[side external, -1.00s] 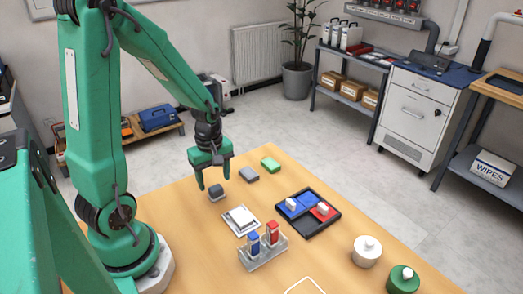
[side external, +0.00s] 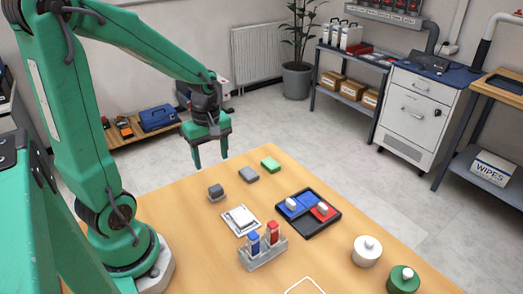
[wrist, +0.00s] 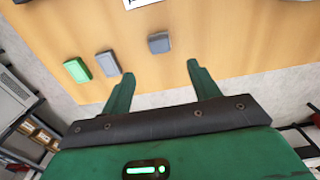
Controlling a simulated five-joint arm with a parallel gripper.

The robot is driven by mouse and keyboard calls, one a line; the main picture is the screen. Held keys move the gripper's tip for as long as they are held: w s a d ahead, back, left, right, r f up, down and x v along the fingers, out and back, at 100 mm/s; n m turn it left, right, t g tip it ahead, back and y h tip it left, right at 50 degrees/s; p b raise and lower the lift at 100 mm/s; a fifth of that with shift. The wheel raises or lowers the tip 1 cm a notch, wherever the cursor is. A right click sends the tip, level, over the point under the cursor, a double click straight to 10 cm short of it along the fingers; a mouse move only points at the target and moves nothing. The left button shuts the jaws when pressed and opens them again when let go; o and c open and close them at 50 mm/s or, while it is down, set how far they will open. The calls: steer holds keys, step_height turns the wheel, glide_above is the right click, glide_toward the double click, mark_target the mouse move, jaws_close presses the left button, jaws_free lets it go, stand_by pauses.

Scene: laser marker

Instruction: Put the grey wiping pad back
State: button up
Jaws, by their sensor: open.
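Two grey blocks lie on the wooden table near its far left edge. One is a darker grey block (side external: 216,191) with a paler lower part; it shows in the wrist view (wrist: 159,43) just beyond the space between the fingers. The other is a flat mid-grey pad (side external: 249,174), also in the wrist view (wrist: 107,63), beside a green pad (side external: 270,165). I cannot tell for certain which grey one is the wiping pad. My gripper (side external: 210,160) is open and empty, above the table and behind the darker block, touching nothing.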

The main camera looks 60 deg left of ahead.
stand_by(0.3)
steer(key=s+d+r+m+t, duration=0.2)
steer(key=d+r+m, duration=0.3)
steer(key=m, duration=0.4)
steer(key=s+d+r+m+t, duration=0.2)
steer(key=d+r+m, duration=0.4)
steer(key=m, duration=0.3)
steer(key=shift+s+r+t, duration=0.3)
steer(key=shift+r+t, duration=0.35)
steer(key=shift+t, duration=0.15)
